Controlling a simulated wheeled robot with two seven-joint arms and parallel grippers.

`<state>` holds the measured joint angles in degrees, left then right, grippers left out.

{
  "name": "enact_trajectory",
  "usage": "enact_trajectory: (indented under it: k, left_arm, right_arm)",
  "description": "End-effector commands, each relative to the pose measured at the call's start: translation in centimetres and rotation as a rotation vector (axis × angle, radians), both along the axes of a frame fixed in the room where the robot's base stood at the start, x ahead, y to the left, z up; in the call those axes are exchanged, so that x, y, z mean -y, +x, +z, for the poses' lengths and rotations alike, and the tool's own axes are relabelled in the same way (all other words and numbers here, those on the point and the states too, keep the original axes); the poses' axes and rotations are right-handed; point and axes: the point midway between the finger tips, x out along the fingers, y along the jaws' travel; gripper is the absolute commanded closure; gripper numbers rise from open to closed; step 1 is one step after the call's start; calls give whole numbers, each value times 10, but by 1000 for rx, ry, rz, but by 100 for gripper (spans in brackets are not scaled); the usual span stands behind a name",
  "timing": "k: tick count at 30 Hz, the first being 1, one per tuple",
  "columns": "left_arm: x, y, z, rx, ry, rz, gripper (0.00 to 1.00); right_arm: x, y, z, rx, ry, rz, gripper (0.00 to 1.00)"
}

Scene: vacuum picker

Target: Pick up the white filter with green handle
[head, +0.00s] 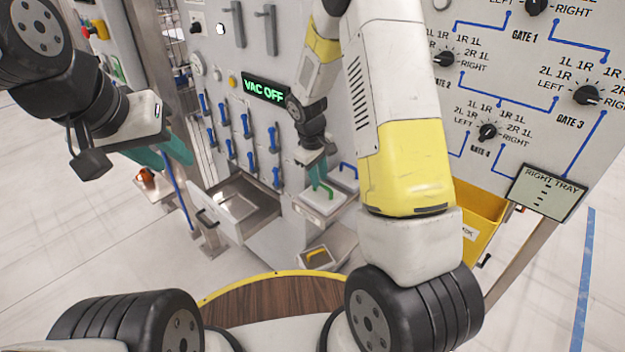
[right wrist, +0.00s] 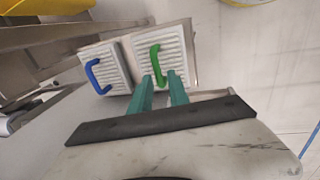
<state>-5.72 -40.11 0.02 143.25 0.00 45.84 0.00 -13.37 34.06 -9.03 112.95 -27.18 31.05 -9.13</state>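The white filter with the green handle (right wrist: 173,47) lies in a metal holder in the right wrist view, its ribbed face toward the camera. In the head view the filter (head: 318,205) shows under my right gripper (head: 320,180). My right gripper also shows in the right wrist view (right wrist: 162,85), its two teal fingers apart and empty. The fingertips are close to the lower end of the green handle; I cannot tell if they touch it. My left gripper (head: 168,155) is at the left, away from the filter; its finger gap is unclear.
A white filter with a blue handle (right wrist: 110,68) lies left of the green-handled one. An open metal drawer (head: 232,220) juts out at the left. A yellow-handled piece (head: 317,253) sits lower down. A yellow bin (head: 480,220) is at the right. The panel display reads VAC OFF (head: 264,90).

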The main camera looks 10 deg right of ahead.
Motion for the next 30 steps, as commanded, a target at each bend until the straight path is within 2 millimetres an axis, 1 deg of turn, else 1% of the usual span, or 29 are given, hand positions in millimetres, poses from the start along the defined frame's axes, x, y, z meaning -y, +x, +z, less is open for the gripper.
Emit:
enact_trajectory:
  k: [1,4,6,9,17,18,20,21,30]
  left_arm:
    - [0,0,0,0,0,0,66]
    - [0,0,0,0,0,0,66]
    - [0,0,0,0,0,0,66]
    - [0,0,0,0,0,0,66]
    - [0,0,0,0,0,0,66]
    - [0,0,0,0,0,0,66]
    - [0,0,0,0,0,0,66]
    - [0,0,0,0,0,0,66]
    - [0,0,0,0,0,0,66]
  right_arm:
    - [4,-1,-8,-3,0,-2,78]
    - [10,-2,-23,-4,0,-4,78]
    - [11,-1,-32,-3,-1,-3,78]
    - [13,1,-40,-2,0,-2,78]
    - [13,1,-42,1,1,-2,78]
    - [13,1,-42,0,0,-2,86]
    - [13,1,-42,0,0,-2,98]
    - [13,1,-42,0,0,-2,100]
    - [12,1,-42,0,0,-2,100]
